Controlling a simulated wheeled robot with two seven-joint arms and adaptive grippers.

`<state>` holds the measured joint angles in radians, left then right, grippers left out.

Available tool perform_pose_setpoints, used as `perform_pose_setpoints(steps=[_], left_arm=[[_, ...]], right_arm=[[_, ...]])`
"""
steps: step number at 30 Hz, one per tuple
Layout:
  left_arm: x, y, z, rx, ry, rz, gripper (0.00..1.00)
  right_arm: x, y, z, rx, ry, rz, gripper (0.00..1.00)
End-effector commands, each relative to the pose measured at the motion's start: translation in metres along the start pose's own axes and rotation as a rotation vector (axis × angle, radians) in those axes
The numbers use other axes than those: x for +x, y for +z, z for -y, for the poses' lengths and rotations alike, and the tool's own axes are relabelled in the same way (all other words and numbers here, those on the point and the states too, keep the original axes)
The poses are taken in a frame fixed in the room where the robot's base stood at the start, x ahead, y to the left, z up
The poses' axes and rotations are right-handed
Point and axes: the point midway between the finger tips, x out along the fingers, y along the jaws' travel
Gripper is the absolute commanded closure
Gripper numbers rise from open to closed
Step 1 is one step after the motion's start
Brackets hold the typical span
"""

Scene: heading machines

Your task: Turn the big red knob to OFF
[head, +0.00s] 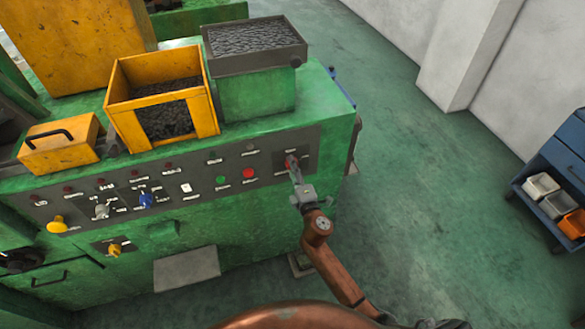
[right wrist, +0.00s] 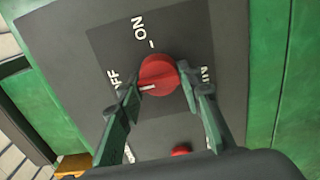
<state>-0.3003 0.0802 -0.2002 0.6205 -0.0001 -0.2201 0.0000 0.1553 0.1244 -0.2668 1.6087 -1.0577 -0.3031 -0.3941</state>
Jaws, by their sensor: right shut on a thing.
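The big red knob (right wrist: 160,72) sits on a dark plate on the machine's control panel. In the head view the red knob (head: 289,161) is small and partly hidden by my right gripper (head: 294,172). In the right wrist view the two green-grey fingers of my right gripper (right wrist: 162,92) are shut on the knob, one on each side. A white mark on the knob's lower left lies near the left finger. The OFF label (right wrist: 116,79) is left of the knob and partly covered; the ON label (right wrist: 140,28) is above it. My left gripper is not in view.
A red button (head: 248,172) and a green button (head: 221,180) are left of the knob. Blue and yellow knobs stand farther left. A yellow bin (head: 209,117) and a grey tray (head: 298,50) sit on top. A blue cart (head: 550,175) stands at right; open floor lies between.

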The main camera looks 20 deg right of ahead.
Motion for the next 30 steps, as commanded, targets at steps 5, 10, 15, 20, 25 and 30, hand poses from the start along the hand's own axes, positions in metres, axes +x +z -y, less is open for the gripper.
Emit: perform_pose_setpoints(steps=[5, 10, 15, 20, 25, 30], left_arm=[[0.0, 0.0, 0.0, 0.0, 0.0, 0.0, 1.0], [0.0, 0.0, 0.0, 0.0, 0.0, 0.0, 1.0], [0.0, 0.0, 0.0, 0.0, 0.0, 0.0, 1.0], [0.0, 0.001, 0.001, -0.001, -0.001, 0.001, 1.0], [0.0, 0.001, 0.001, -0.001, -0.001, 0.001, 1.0], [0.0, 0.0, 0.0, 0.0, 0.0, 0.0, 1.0]], right_arm=[[0.0, -0.001, 0.001, 0.0, -0.001, -0.002, 0.64], [0.0, -0.001, 0.001, 0.0, -0.001, -0.001, 0.52], [0.0, 0.0, 0.0, 0.001, 0.0, 0.0, 0.49], [-0.001, 0.0, 0.0, 0.001, 0.0, 0.0, 0.49], [-0.017, 0.0, 0.001, 0.002, -0.001, 0.0, 0.49], [-0.052, 0.0, 0.002, 0.002, -0.003, 0.0, 0.49]])
